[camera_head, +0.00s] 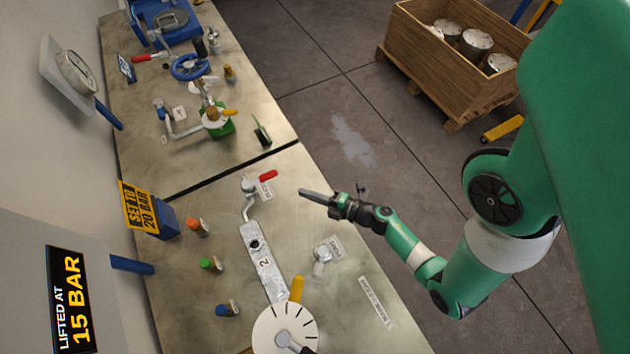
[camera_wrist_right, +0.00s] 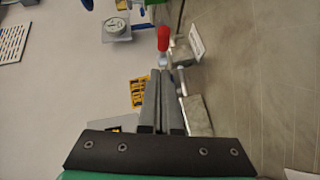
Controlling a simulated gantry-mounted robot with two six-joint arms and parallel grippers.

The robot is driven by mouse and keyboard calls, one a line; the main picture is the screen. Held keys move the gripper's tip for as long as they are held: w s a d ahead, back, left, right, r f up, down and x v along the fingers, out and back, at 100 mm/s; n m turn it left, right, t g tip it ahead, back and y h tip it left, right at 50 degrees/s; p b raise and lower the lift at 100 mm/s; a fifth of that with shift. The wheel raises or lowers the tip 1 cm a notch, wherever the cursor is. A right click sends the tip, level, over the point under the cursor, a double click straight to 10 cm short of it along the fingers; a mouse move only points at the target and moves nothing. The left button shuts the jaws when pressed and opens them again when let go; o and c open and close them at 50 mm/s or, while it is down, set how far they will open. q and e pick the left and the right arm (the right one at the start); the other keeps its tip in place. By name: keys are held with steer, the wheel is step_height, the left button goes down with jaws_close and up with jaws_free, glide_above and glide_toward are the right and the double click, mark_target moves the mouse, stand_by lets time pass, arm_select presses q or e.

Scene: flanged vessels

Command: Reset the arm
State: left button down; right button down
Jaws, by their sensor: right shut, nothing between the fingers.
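My right arm (camera_head: 440,270) is green and comes in from the right in the head view. Its gripper (camera_head: 303,192) is held above the near bench, pointing left, to the right of the small red-handled valve (camera_head: 267,176). The right gripper is shut with nothing in it. In the right wrist view its two grey fingers (camera_wrist_right: 163,75) lie close together, and the red handle (camera_wrist_right: 164,38) shows beyond their tips. My left gripper is in neither view.
A blue handwheel (camera_head: 190,67) stands on the far bench. A wooden crate (camera_head: 425,65) stands on the floor. Bare floor (camera_head: 400,140) lies between.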

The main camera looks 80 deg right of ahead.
steer(key=shift+v, duration=1.05)
steer(key=shift+d, duration=0.1)
